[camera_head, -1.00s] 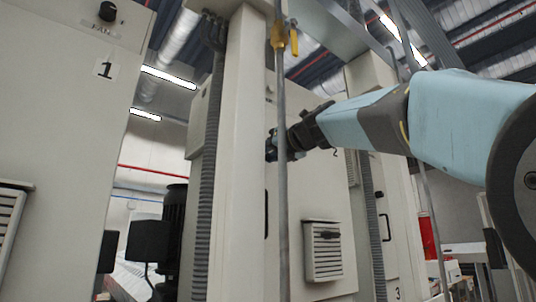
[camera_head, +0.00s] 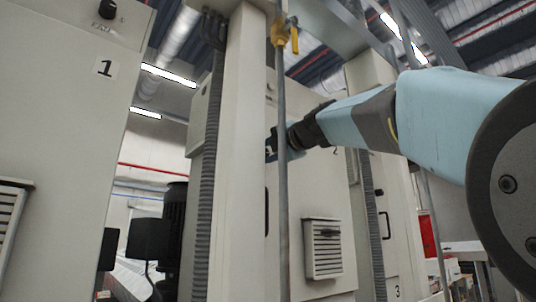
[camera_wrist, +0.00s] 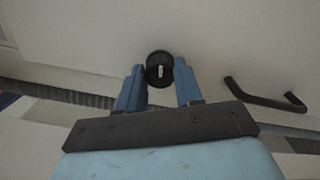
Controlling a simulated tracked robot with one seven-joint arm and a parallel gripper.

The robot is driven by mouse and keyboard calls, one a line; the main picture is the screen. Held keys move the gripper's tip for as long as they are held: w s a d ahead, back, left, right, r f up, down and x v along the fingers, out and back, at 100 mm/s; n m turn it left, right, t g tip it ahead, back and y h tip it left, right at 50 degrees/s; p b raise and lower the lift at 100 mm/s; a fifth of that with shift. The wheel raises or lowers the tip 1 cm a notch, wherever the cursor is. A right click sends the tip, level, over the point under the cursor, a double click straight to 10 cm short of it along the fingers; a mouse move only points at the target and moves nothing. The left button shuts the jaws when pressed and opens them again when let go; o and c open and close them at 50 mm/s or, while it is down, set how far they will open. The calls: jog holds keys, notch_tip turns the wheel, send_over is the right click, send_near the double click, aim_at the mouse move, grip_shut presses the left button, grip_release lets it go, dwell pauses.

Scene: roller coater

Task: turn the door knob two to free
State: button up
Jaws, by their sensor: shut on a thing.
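In the wrist view the door knob (camera_wrist: 159,70) is a round black knob with a short white mark on its face. My gripper (camera_wrist: 160,84) has its two blue fingers shut on the knob, one on each side. In the head view my gripper (camera_head: 272,148) is at the upper part of the middle cabinet's door (camera_head: 315,195), at the end of my blue arm. The knob is hidden there behind the gripper and the grey vertical pipe.
A grey vertical pipe (camera_head: 283,220) with a yellow valve (camera_head: 285,35) stands in front of the door. A black door handle (camera_wrist: 265,95) is right of the knob in the wrist view. Cabinet one (camera_head: 70,150) is at the left, with another knob (camera_head: 108,11).

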jog(key=shift+w+d+f+m, duration=0.1)
jog(key=shift+d+m, duration=0.05)
jog(key=shift+m, duration=1.05)
jog(key=o, duration=1)
jog(key=shift+o, duration=0.2)
jog(key=v, duration=1.3)
jog(key=shift+s+d, duration=0.25)
jog(key=shift+s, duration=0.05)
jog(key=shift+m, duration=0.3)
